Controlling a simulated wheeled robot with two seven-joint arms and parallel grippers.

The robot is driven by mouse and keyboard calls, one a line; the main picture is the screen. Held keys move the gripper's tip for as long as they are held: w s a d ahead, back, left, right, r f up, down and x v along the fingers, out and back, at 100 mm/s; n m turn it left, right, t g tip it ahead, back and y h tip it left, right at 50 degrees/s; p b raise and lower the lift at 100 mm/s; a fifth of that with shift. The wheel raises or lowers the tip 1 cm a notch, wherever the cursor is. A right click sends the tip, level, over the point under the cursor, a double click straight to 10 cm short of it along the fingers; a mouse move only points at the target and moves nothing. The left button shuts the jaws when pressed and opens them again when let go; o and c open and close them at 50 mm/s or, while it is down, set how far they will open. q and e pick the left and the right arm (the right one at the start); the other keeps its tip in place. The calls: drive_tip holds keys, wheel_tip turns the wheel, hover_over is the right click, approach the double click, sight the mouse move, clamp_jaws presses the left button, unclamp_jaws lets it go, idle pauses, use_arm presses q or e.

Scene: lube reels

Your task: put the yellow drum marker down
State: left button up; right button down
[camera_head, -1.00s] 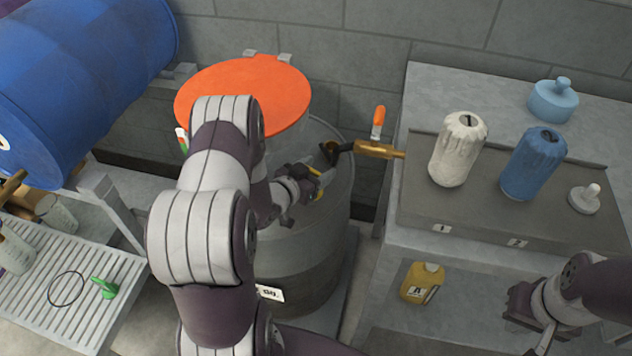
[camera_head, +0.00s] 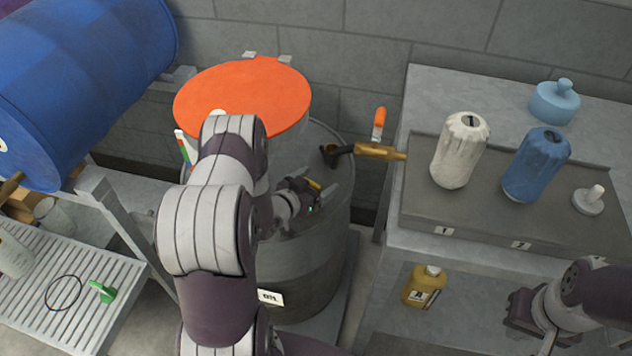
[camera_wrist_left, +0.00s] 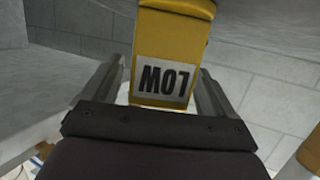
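The yellow drum marker (camera_wrist_left: 168,45) is in the left wrist view, with a white label reading LOW upside down in that picture. It sits between the fingers of my left gripper (camera_wrist_left: 162,75), which appears shut on it near the fingertips. In the head view my left gripper (camera_head: 316,190) is over the right part of the grey drum (camera_head: 300,245), and only a small yellow piece of the marker (camera_head: 313,184) shows. Whether the marker touches the drum is hidden. My right gripper (camera_head: 530,322) is at the lower right, away from the marker; its fingertips are partly unclear.
An orange lid (camera_head: 243,95) stands at the drum's back left. A brass tap (camera_head: 378,151) with an orange handle is behind the gripper. The right bench (camera_head: 480,95) carries a white reel (camera_head: 460,150) and a blue reel (camera_head: 536,165). A blue drum (camera_head: 85,80) lies at left.

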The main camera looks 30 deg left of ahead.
use_arm(q)
drive_tip(key=shift+r, duration=0.25)
drive_tip(key=p+v, duration=0.1)
drive_tip(key=v, duration=1.1)
wheel_tip(320, 180, up, 3)
drive_tip(key=w+d+g+y, duration=0.2)
drive_tip(key=d+g+y, duration=0.1)
drive_tip(key=g, duration=0.4)
drive_tip(key=s+d+r+n+g, duration=0.2)
drive_tip(key=s+d+r+g, duration=0.45)
drive_tip(key=s+d, duration=0.45)
wheel_tip(320, 180, up, 9)
drive_tip(key=p, duration=0.9)
drive_tip(key=shift+s+a+f+h, duration=0.15)
drive_tip(key=shift+s+a+h, duration=0.25)
drive_tip(key=shift+a, duration=0.1)
drive_tip(key=shift+w+t, duration=0.1)
drive_tip(key=shift+t, duration=0.15)
